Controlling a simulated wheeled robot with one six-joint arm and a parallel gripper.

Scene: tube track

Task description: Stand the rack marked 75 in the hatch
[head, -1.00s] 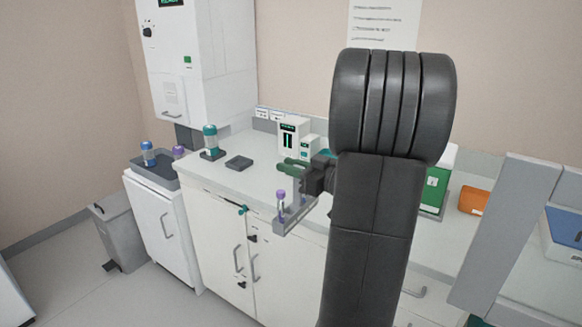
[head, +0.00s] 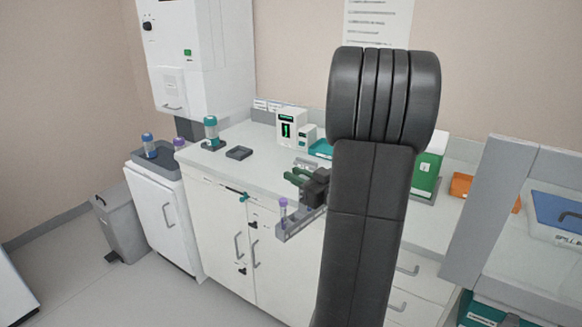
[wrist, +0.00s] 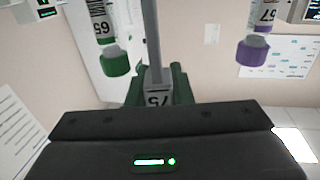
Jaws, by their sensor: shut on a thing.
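My gripper (head: 297,180) shows in the head view in front of the counter, with green fingers partly hidden by my arm. It is shut on a grey rack (head: 298,227) that hangs over the counter's front edge. In the wrist view the rack (wrist: 158,101) carries the mark 75 between the green fingers. It holds a green-capped tube (wrist: 105,35), apparently marked 65, and a purple-capped tube (wrist: 255,45), apparently marked 67. The purple-capped tube (head: 283,208) stands upright in the head view. I cannot tell which thing is the hatch.
The counter (head: 215,165) carries a dark shallow tray (head: 239,153), a teal-capped bottle (head: 211,130) and a white device (head: 291,125). A white wall cabinet (head: 205,60) hangs at left. A grey bin (head: 120,225) stands on the floor. A grey panel (head: 485,220) rises at right.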

